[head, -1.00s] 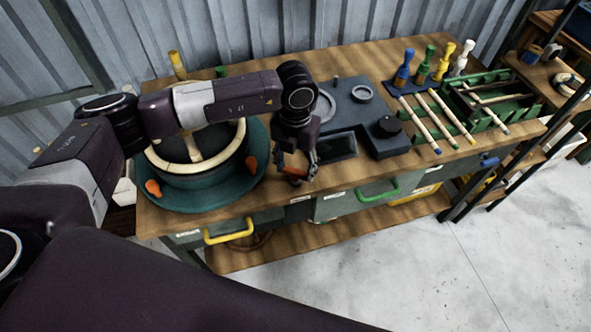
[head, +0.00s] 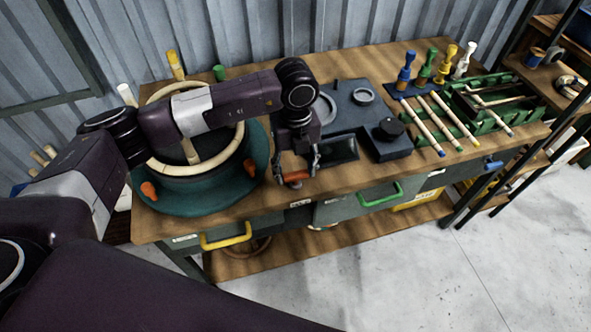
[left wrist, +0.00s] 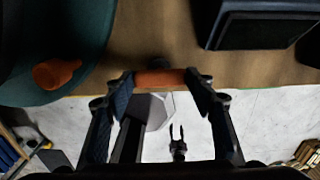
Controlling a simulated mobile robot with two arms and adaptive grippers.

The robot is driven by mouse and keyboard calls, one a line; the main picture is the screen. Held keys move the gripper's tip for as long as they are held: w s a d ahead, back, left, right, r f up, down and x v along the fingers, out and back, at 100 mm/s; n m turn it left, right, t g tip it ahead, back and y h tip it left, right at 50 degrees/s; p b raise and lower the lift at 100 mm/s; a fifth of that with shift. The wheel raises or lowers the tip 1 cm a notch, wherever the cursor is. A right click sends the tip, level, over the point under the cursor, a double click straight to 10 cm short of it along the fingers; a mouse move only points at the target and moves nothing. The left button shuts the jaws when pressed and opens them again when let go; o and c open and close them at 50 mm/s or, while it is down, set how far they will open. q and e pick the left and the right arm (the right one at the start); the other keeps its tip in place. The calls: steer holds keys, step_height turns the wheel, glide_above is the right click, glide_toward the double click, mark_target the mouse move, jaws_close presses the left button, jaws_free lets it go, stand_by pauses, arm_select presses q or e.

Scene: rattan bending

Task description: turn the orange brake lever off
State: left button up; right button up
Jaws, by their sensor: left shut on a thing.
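The orange brake lever (head: 296,176) is a short orange bar at the front edge of the bench. My left gripper (head: 297,173) points down at it, shut on it, one finger at each end. The left wrist view also shows the orange lever (left wrist: 160,78) between the fingertips of my left gripper (left wrist: 158,80). Its mount is mostly hidden. A small two-pronged gripper, which looks like my right one (left wrist: 177,132), shows far below over the floor with its prongs apart. It is not in the head view.
A teal round base (head: 190,203) with a cream ring (head: 190,168) and orange knobs (head: 148,191) stands left of the lever. A dark block with a knob (head: 389,140) stands right. A green rack (head: 480,125) is farther right. Drawers with yellow (head: 226,240) and green (head: 379,197) handles are below.

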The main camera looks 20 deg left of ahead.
mark_target(295, 173)
arm_select(q)
steer(key=shift+w+r, duration=0.1)
stand_by(0.4)
steer(key=o, duration=1.2)
steer(key=shift+c, duration=0.2)
step_height(295, 173, up, 12)
